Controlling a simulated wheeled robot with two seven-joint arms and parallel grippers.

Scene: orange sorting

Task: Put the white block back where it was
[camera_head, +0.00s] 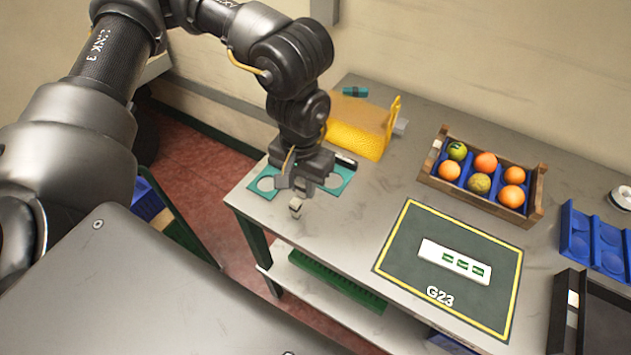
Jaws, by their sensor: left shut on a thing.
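My left gripper (296,192) points down over the near left corner of the table, in front of a teal plate with round cut-outs (266,184). It is shut on a small pale piece, which looks like the white block (296,205); the fingers hide part of it. I cannot tell whether the block touches the table. A flat white piece with green markings (430,250) lies on a dark green mat with a yellow border (400,255), marked G23. My right gripper is not in view.
A wooden crate (437,184) with a blue insert holds several oranges, some greenish. A yellow bin (355,138) stands behind my left gripper. Blue trays (578,232) and a dark tray (570,315) are at the right. The grey table (345,225) is clear between gripper and mat.

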